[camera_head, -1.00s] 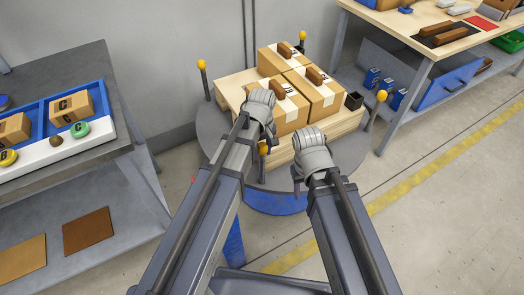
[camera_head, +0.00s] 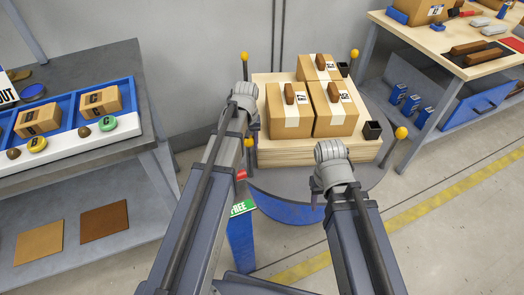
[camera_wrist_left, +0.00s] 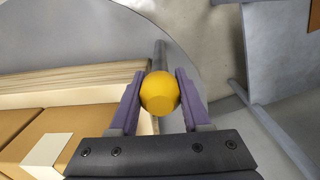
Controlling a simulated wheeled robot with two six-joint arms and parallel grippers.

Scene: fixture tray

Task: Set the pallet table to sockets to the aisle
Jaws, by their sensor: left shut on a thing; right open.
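The pallet table is a round grey turntable (camera_head: 290,182) with a blue rim, and posts with yellow knobs around it. A wooden pallet (camera_head: 310,153) on it carries three cartons (camera_head: 335,115). Two dark square sockets (camera_head: 372,131) sit along the pallet's right side. In the left wrist view my left gripper (camera_wrist_left: 160,85) is shut on a yellow knob (camera_wrist_left: 160,95). In the head view its wrist (camera_head: 243,95) hides the fingers; a knob (camera_head: 248,142) shows just below it. My right gripper (camera_head: 333,165) is over the table's front right, empty; its fingertips are hidden.
A green FREE label (camera_head: 243,208) shows below the table's left front. A grey bench with a blue tray (camera_head: 130,92) stands left. A wooden workbench (camera_head: 420,40) stands right. A yellow floor line (camera_head: 420,205) crosses open floor at front right.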

